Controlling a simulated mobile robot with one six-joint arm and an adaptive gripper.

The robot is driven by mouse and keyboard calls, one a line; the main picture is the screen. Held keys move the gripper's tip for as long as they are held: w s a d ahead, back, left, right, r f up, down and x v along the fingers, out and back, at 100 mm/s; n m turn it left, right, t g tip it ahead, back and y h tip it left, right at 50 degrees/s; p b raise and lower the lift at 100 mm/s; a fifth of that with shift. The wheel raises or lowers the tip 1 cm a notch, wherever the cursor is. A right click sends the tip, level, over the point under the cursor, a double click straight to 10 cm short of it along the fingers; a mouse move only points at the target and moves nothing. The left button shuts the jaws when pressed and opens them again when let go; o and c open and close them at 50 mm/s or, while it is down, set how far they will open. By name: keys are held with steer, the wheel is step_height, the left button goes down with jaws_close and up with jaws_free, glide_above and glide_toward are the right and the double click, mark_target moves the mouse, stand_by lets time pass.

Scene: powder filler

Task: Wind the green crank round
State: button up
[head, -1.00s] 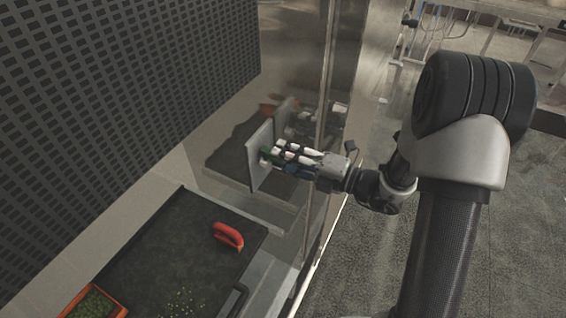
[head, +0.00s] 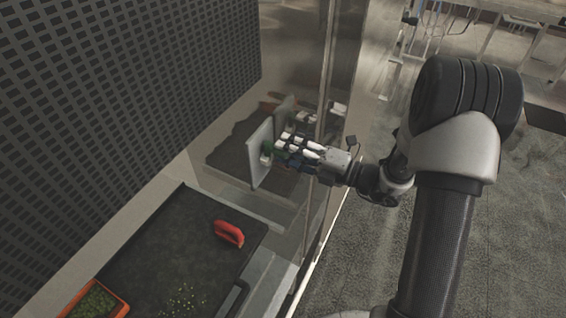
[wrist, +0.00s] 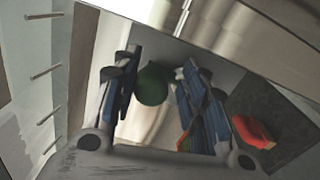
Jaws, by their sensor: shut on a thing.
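The green crank (head: 267,147) is a small green part at the face of a grey upright plate (head: 259,165) in the head view. In the wrist view, a rounded green end of the crank (wrist: 152,84) shows between the fingers. My gripper (head: 280,150) reaches in from the right and is shut on the crank. Its blue-padded fingers (wrist: 157,78) flank the green end in the wrist view. The fingers hide much of the crank, so its angle is hard to tell.
A shiny metal panel (head: 312,215) stands beside my gripper and mirrors it. Below lies a dark mat (head: 165,250) with a red-handled tool (head: 229,234) and loose green granules (head: 182,299). An orange tray (head: 118,303) of green granules stands at the lower left.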

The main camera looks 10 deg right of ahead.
steer(key=shift+o, duration=0.6)
steer(key=shift+w+d+f+p, duration=0.25)
steer(key=shift+d+f+p, duration=0.05)
steer(key=shift+f+p, duration=0.2)
steer(key=o, duration=0.6)
steer(key=shift+r, duration=0.15)
steer(key=shift+w, duration=0.1)
steer(key=shift+r, duration=0.1)
steer(key=p+v, duration=0.1)
steer(key=v, duration=0.7)
steer(key=shift+p, duration=0.4)
